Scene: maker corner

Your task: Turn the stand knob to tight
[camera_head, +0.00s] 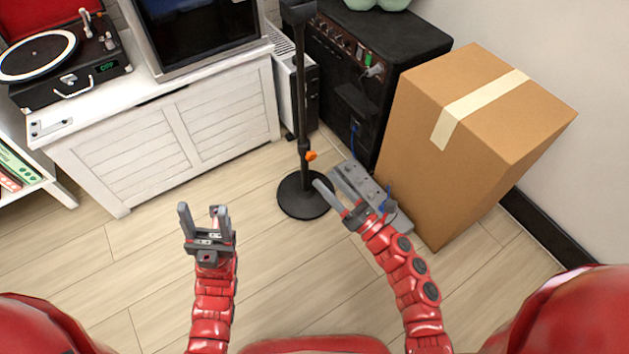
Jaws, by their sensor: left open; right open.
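A black stand (302,95) rises from a round black base (293,196) on the floor, in the middle of the head view. Its small orange knob (311,156) sits low on the right side of the pole. My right gripper (326,177) is open, with its fingertips just below and to the right of the knob in the picture. I see no contact with the knob. My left gripper (202,210) is open and empty over bare floor, left of the stand base. How tight the knob is cannot be told from this view.
A grey pedal unit (369,184) lies behind my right gripper. A cardboard box (425,120) and a black amplifier (335,75) stand at the right. A white cabinet (130,150) with a record player (60,85) is at the left. The front floor is clear.

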